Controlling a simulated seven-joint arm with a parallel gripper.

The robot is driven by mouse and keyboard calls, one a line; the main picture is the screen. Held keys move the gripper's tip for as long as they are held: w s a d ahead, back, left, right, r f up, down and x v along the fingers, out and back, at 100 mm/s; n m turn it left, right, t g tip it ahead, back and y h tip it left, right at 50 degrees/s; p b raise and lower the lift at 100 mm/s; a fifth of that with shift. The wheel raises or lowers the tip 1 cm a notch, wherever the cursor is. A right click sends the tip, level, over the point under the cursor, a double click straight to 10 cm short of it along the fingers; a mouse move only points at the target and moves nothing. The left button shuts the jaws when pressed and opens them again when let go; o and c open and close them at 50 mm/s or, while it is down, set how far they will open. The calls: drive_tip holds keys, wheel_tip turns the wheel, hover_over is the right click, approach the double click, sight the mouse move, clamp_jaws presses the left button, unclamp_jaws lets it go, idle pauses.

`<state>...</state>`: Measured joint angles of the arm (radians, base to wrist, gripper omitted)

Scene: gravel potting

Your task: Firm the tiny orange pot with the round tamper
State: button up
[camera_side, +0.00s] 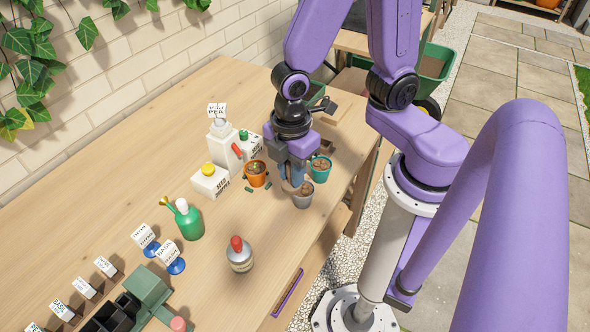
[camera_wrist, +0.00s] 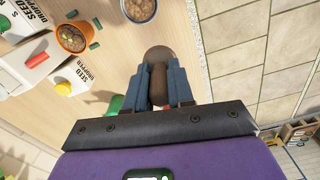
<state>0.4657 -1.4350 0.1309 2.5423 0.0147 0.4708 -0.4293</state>
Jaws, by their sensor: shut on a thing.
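The orange pot (camera_side: 257,175) stands upright on the wooden table, left of my gripper (camera_side: 291,183) in the side view. In the wrist view the orange pot (camera_wrist: 71,40) is at upper left, with dark fill and lighter bits inside. My gripper (camera_wrist: 160,80) is shut on the brown round tamper (camera_wrist: 158,58), whose rounded end shows between the blue-grey fingers. The fingers are beside the orange pot, apart from it.
White seed dropper boxes (camera_side: 209,182) are left of the orange pot. Small green pieces lie around it. A grey bottle (camera_side: 240,260) and green sprayer (camera_side: 188,222) stand nearer.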

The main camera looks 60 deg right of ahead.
drive_tip(key=w+d+m, duration=0.2)
drive_tip(key=w, duration=0.2)
drive_tip(key=w+d+f+m, duration=0.1)
drive_tip(key=w+d, duration=0.1)
drive_tip(key=w, duration=0.3)
drive_tip(key=w+d+f+m, duration=0.1)
drive_tip(key=w+d+m, duration=0.1)
drive_tip(key=w, duration=0.3)
drive_tip(key=shift+w+d+f+m, duration=0.2)
drive_tip(key=shift+w+d+m, duration=0.05)
drive_tip(key=shift+m, duration=0.05)
drive_tip(key=shift+a+f, duration=0.1)
drive_tip(key=shift+f, duration=1.8)
drive_tip(key=shift+f, duration=0.7)
drive_tip(key=shift+r, duration=1.55)
drive_tip(key=shift+s, duration=0.1)
